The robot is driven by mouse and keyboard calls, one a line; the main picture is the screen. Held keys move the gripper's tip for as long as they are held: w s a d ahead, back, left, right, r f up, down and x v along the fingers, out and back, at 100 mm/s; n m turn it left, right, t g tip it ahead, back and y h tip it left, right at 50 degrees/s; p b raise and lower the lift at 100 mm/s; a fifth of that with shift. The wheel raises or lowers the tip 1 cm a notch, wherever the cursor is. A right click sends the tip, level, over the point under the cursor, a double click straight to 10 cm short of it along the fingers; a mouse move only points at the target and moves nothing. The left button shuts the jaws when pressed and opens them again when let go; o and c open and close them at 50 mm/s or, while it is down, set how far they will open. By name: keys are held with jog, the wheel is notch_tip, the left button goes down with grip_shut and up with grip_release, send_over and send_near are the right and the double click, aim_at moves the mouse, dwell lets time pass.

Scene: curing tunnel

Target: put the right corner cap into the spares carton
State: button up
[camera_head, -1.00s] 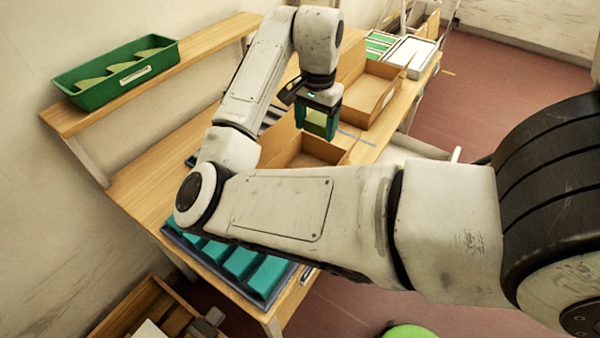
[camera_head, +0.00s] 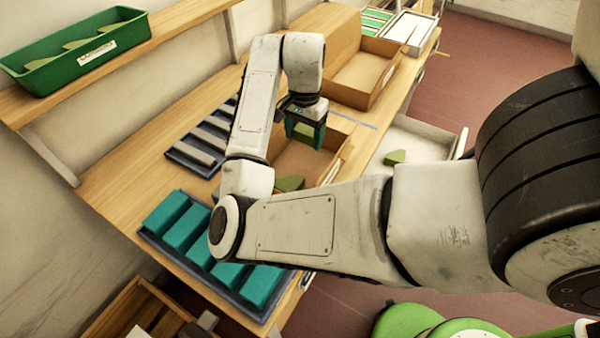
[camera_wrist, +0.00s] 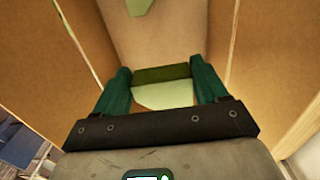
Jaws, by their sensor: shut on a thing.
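My gripper (camera_head: 305,135) is shut on a green corner cap (camera_wrist: 165,93), which sits between its two teal fingers in the wrist view. My gripper is over an open cardboard carton (camera_head: 337,140); the carton's walls also show on both sides in the wrist view (camera_wrist: 262,70). Another green cap (camera_head: 290,183) lies in this carton, partly hidden by my arm; a green piece (camera_wrist: 138,6) also shows at the top of the wrist view. A further green cap (camera_head: 395,157) lies in a white tray (camera_head: 425,135) to the right. No label on the carton is readable.
A second open cardboard carton (camera_head: 385,87) stands just behind. A green bin (camera_head: 75,55) with several caps sits on the upper left shelf. Trays of grey bars (camera_head: 205,140) and teal blocks (camera_head: 185,225) lie on the bench left of my arm.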

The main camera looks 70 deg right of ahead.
aim_at(304, 168)
notch_tip(304, 168, down, 9)
jog(key=shift+f+b, duration=0.15)
jog(key=shift+b, duration=0.45)
jog(key=shift+f, duration=0.15)
jog(key=o, duration=1)
notch_tip(304, 168, up, 12)
jog(key=shift+r+p, duration=0.2)
jog(key=shift+p, duration=0.85)
